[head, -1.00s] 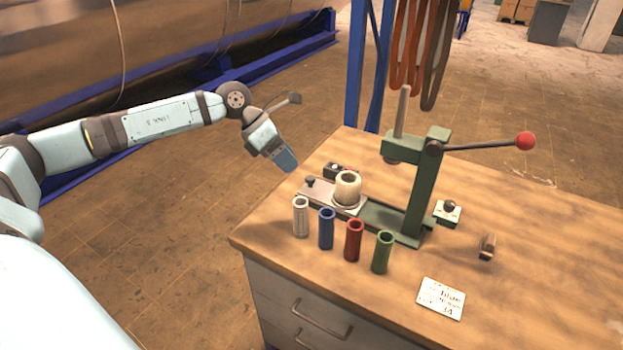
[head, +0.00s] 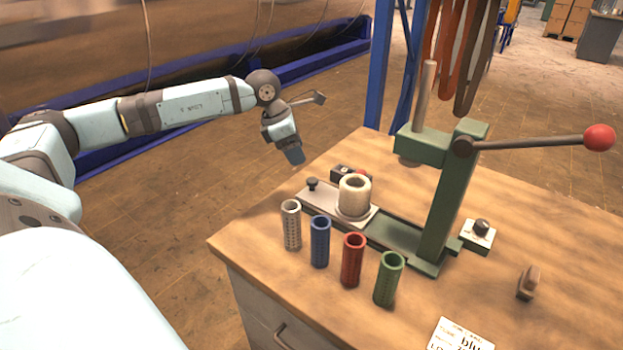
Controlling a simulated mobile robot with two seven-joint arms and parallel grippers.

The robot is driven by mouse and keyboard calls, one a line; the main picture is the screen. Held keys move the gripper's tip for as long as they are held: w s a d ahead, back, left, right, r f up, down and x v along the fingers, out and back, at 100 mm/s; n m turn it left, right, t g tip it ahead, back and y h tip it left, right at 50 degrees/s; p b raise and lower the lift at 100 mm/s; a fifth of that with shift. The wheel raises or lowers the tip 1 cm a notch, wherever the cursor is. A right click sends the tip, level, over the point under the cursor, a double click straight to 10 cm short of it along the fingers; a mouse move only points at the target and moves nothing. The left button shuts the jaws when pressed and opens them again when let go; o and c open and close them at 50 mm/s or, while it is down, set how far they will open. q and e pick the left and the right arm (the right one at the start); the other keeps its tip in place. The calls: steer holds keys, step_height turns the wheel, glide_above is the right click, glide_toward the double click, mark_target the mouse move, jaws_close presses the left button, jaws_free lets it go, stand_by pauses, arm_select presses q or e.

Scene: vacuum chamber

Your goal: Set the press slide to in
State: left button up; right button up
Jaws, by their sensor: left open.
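The green arbor press (head: 440,195) stands on the wooden bench, with a lever ending in a red ball (head: 599,138) reaching right. Its pale slide plate (head: 326,200) lies on the rail at the press base, pulled out to the left of the ram. The slide has a small dark knob (head: 312,184) at its left end and carries a cream cylindrical holder (head: 354,195). My left gripper (head: 294,158) is open and empty, pointing down beyond the bench's left edge, up and left of the knob and apart from it. My right gripper is not in view.
White (head: 291,225), blue (head: 320,242), red (head: 353,260) and green (head: 388,279) tubes stand in a row in front of the slide. A dark box (head: 345,173) sits behind it. A switch box (head: 478,235), a small brown block (head: 528,284) and a printed card (head: 461,336) lie to the right.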

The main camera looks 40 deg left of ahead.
mark_target(312, 180)
arm_select(q)
steer(key=x, duration=0.9)
steer(key=shift+w+d+f, duration=0.1)
steer(key=shift+f, duration=0.2)
